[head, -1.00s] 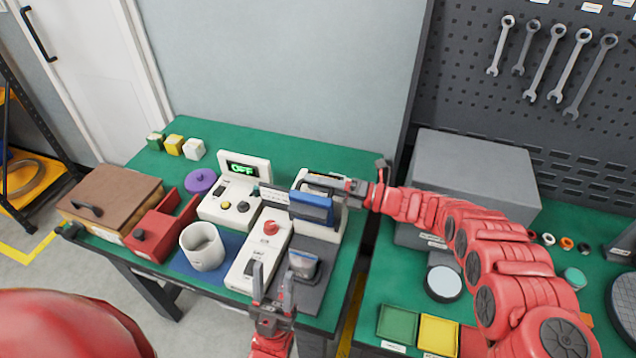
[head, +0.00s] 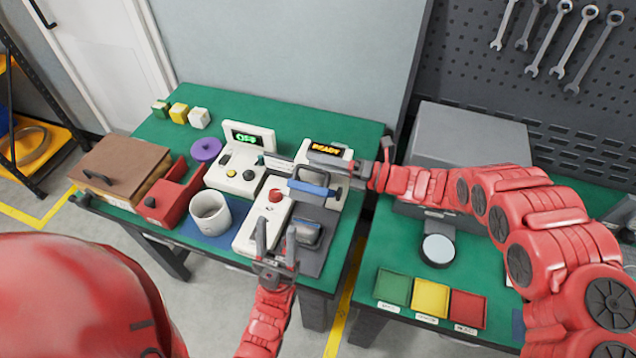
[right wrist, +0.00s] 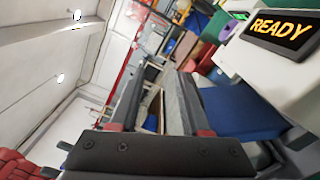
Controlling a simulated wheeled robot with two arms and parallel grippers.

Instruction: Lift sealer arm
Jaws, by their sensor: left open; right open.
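The sealer (head: 337,150) stands at the right end of the left green table. Its lit display reads READY and also shows in the right wrist view (right wrist: 281,29). Its arm has a blue handle bar (head: 315,188) over the grey bed. My right gripper (head: 292,158) is open, reaching in from the right with its fingers across the sealer, just behind the handle. The right wrist view shows the open fingers (right wrist: 158,95) with nothing between them; I cannot tell whether they touch the arm. My left gripper (head: 276,236) is open and empty, pointing up near the front edge.
A small pouch (head: 307,235) lies on the grey bed. Left of it are a white box with a red button (head: 276,196), a white cup (head: 210,212), a meter reading OFF (head: 241,160) and a red holder (head: 170,195). Coloured trays (head: 431,298) lie on the right table.

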